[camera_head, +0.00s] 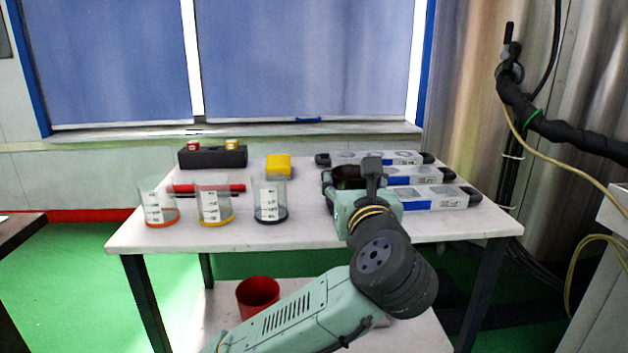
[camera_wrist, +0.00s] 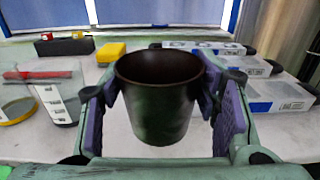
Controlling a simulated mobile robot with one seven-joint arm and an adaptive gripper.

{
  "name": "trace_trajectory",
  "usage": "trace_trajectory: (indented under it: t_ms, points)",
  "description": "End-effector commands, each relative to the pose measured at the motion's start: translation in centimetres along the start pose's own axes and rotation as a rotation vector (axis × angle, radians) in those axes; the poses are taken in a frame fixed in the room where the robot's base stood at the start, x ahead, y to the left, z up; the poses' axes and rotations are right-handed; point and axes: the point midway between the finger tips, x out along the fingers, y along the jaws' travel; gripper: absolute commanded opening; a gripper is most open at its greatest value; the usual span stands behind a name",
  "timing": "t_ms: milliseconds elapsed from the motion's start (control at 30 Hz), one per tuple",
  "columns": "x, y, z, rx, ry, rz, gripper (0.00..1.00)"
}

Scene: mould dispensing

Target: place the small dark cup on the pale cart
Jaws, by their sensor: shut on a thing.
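The small dark cup (camera_wrist: 158,100) is upright between the two fingers of my gripper (camera_wrist: 160,92) in the wrist view. My gripper is shut on its sides. In the head view the dark cup (camera_head: 347,172) is partly hidden behind my gripper (camera_head: 368,182). The pale cart (camera_head: 330,238) has a white top, dark legs and a lower shelf. The cup is over the right part of its top; I cannot tell whether its base touches the surface.
Three clear measuring beakers (camera_head: 214,203) stand at the cart's left front. A red bar (camera_head: 235,188), a yellow block (camera_head: 279,164) and a black holder (camera_head: 212,157) lie behind. Long white-and-blue cases (camera_head: 415,175) lie right. A red cup (camera_head: 257,294) stands on the lower shelf.

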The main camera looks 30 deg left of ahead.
Motion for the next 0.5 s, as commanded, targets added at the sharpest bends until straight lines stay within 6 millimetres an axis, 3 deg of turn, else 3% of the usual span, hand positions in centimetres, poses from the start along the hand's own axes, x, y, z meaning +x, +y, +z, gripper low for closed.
trace_trajectory:
  t_ms: [167, 500]
  points:
    - [2.0, 0.8, -0.2, -0.002, 0.003, 0.003, 0.26]
    - [10.7, 3.4, -1.1, -0.002, 0.004, 0.004, 0.26]
